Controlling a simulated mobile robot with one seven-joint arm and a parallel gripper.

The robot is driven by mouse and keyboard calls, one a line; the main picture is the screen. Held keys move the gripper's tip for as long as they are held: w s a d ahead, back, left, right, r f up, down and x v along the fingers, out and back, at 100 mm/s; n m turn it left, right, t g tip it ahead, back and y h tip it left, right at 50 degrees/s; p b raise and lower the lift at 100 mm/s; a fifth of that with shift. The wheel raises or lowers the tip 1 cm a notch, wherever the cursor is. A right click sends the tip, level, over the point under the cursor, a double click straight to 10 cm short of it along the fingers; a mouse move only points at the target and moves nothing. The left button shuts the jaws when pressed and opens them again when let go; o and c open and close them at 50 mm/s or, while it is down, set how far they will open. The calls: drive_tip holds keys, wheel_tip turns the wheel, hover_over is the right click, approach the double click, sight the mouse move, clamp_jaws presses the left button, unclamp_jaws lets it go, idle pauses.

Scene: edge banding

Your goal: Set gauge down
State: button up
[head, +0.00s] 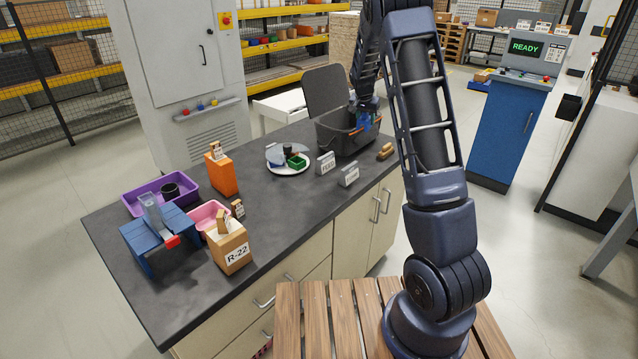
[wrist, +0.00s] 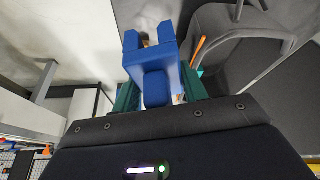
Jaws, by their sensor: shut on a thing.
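My gripper (head: 366,112) is at the back right of the dark worktop (head: 275,215), at or just above the opening of a dark grey bin (head: 338,142). In the wrist view its green fingers (wrist: 160,92) are shut on a blue forked piece (wrist: 152,62), which I take to be the gauge. The gauge (head: 366,124) shows only as a small blue patch in the head view. I cannot tell whether it touches the bin. The bin's lid (head: 324,90) stands open behind it. Something orange (wrist: 198,50) lies beside the gauge in the wrist view.
A round white tray (head: 288,171) with a green box (head: 297,161) stands left of the bin. Two small signs (head: 326,162) (head: 348,175) stand in front. A purple tray (head: 160,193), blue stand (head: 160,236), orange box (head: 221,175) and cardboard box (head: 228,246) crowd the left. The front middle worktop is clear.

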drive_tip(key=s+a+n+y, duration=0.1)
drive_tip(key=s+a+n, duration=0.2)
drive_tip(key=s+a, duration=0.85)
drive_tip(key=s+a+n+y, duration=0.1)
drive_tip(key=s+a+n, duration=0.2)
drive_tip(key=s+a, duration=0.9)
drive_tip(key=shift+t, duration=0.3)
drive_tip(key=w+a+f, duration=0.1)
drive_tip(key=f, duration=0.5)
drive_tip(key=w+a+f, duration=0.1)
drive_tip(key=f, duration=0.6)
drive_tip(key=w+a+f, duration=0.1)
drive_tip(key=f, duration=0.6)
drive_tip(key=shift+s+f, duration=0.1)
drive_tip(key=shift+f, duration=0.1)
drive_tip(key=o, duration=1.1)
drive_tip(key=shift+c, duration=0.2)
drive_tip(key=shift+r, duration=0.1)
